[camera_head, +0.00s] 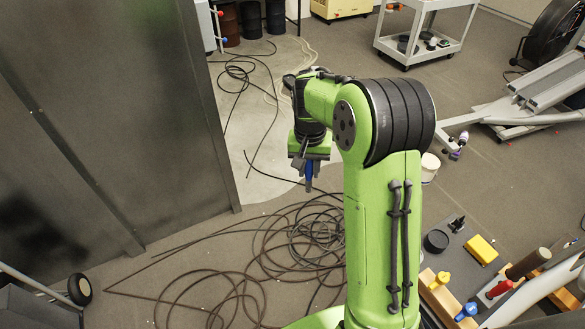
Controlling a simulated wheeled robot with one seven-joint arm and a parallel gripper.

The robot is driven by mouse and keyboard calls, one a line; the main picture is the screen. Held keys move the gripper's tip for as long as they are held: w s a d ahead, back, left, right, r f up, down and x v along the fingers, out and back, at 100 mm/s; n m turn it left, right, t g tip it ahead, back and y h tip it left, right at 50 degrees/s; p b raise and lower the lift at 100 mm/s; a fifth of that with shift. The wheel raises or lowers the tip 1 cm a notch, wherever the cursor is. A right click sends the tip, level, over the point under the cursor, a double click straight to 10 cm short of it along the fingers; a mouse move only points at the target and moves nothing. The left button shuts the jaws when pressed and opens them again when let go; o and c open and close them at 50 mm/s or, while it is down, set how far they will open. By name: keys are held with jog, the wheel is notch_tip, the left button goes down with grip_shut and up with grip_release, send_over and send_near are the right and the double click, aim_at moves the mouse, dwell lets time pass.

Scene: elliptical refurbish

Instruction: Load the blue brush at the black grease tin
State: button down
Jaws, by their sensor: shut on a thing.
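My gripper (308,163) hangs from the green arm, pointing down over the floor left of the arm column. It is shut on the blue brush (309,178), whose blue part shows below the fingers. The rest of the brush is too small or hidden to make out. A black round tin (436,241), which looks like the grease tin, stands on the grey workbench at the right. The gripper and brush are well to the left of the tin and apart from it.
On the bench (463,270) are a yellow block (481,249), a wooden rack (441,296) with colored handles and a red-handled tool (499,289). My arm column stands between brush and bench. A dark cabinet (110,120) fills the left. Cables (300,235) lie on the floor.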

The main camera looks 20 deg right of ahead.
jog(key=s+d+f+m+h+b, duration=0.1)
jog(key=s+d+f+m, duration=0.15)
jog(key=d, duration=0.55)
jog(key=s+d+f+m+b, duration=0.1)
jog(key=d+f, duration=0.3)
jog(key=d, duration=0.3)
jog(key=s+d+f+m+h+b, duration=0.15)
jog(key=d+f, duration=0.25)
jog(key=d, duration=0.4)
jog(key=s+d+f+m+g, duration=0.1)
jog(key=s+d+f+m, duration=0.1)
jog(key=s+d, duration=0.5)
jog(key=s+d+f+m+g, duration=0.1)
jog(key=s+d+f+m, duration=0.15)
jog(key=s+d, duration=0.4)
notch_tip(320, 180, down, 6)
jog(key=w+d+b, duration=0.1)
jog(key=b, duration=0.3)
jog(key=shift+d+h, duration=0.3)
jog(key=shift+h, duration=0.15)
jog(key=shift+a+f+b, duration=0.1)
jog(key=shift+f+b, duration=0.6)
jog(key=shift+b, duration=0.1)
notch_tip(320, 180, up, 7)
jog(key=p, duration=0.4)
jog(key=shift+w, duration=0.1)
